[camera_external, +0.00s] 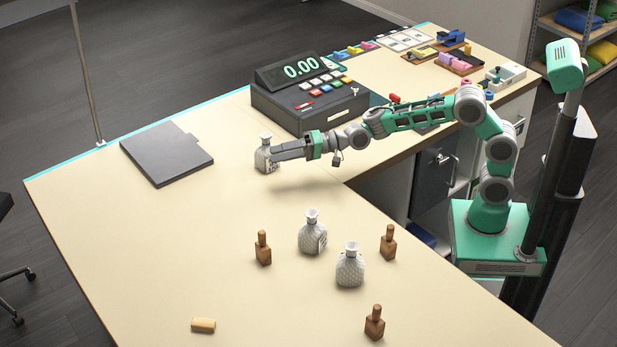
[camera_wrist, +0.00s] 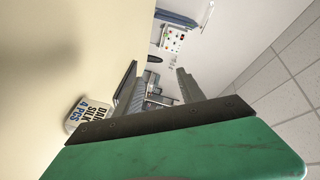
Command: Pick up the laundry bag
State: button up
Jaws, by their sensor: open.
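Three small pale grey bags with tied necks stand on the counter. One laundry bag (camera_external: 263,157) is upright at my gripper's tip. The second bag (camera_external: 312,236) and third bag (camera_external: 350,269) stand nearer the front. My gripper (camera_external: 277,152) is open, low over the counter, its fingers pointing left and partly overlapping the first bag. In the wrist view, a bag with a label reading "DARK SILK 4 PCS" (camera_wrist: 88,114) shows left of the fingers (camera_wrist: 157,76), outside the gap between them. I cannot tell whether a finger touches it.
A dark register (camera_external: 300,105) reading 0.00 stands right behind the gripper. A grey flat panel (camera_external: 166,153) lies to the left. Brown wooden stamps (camera_external: 263,248) surround the front bags, and a tan block (camera_external: 203,325) lies front left.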

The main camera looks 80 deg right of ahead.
aim_at(257, 148)
jog(key=w+d+r+n+t+h, duration=0.1)
jog(key=d+r+n+t+h, duration=0.15)
jog(key=d+n+h, duration=0.65)
jog(key=f+y, duration=0.1)
jog(key=w+d+f, duration=0.1)
jog(key=f, duration=0.1)
jog(key=w+d+f+m+y, duration=0.1)
jog(key=shift+f+g+y, duration=0.25)
jog(key=shift+f+y, duration=0.05)
jog(key=shift+f, duration=0.05)
jog(key=w, duration=0.2)
jog(key=w+p, duration=0.1)
jog(key=w, duration=0.3)
jog(key=shift+w+f, duration=0.1)
jog(key=shift+f, duration=0.3)
jog(key=shift+c, duration=0.5)
grip_shut()
jog(key=shift+r, duration=0.1)
